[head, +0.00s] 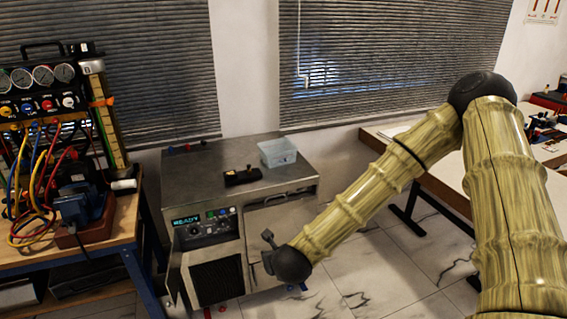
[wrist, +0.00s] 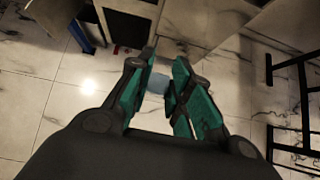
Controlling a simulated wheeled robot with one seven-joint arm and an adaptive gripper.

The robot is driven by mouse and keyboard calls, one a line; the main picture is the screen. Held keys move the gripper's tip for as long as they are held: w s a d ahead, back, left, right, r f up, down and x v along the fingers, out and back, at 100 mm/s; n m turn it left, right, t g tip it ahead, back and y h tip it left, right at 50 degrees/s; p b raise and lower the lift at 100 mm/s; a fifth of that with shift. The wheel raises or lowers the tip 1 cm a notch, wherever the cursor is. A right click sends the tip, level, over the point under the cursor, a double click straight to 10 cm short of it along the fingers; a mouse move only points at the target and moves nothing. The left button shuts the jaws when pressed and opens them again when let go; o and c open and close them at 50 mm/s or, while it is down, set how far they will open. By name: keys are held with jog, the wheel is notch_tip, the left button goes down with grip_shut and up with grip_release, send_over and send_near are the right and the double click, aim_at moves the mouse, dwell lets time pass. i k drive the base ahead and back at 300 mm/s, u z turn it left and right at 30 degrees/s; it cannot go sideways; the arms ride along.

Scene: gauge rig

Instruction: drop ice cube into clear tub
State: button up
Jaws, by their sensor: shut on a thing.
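The clear tub (head: 279,153), pale blue and see-through, stands on the back right of the metal cabinet's top (head: 215,155). My gripper (head: 268,250) is low in front of the cabinet, below the level of the tub, and small and dark in the head view. In the wrist view my gripper (wrist: 165,72) has its teal fingers shut on a small pale blue block, the ice cube (wrist: 156,83). The fingers partly hide the cube. The cube cannot be made out in the head view, and the tub cannot be made out in the wrist view.
A black box (head: 242,176) with a knob sits on the cabinet top, left of the tub. The cabinet front has a lit READY panel (head: 208,225). A bench with gauges and hoses (head: 45,150) stands left. A table (head: 430,150) stands right; tiled floor lies between.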

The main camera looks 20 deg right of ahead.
aim_at(285, 161)
jog(key=z, duration=0.5)
jog(key=i, duration=0.4)
jog(key=z, duration=0.5)
jog(key=i, duration=1.25)
jog(key=u, duration=0.8)
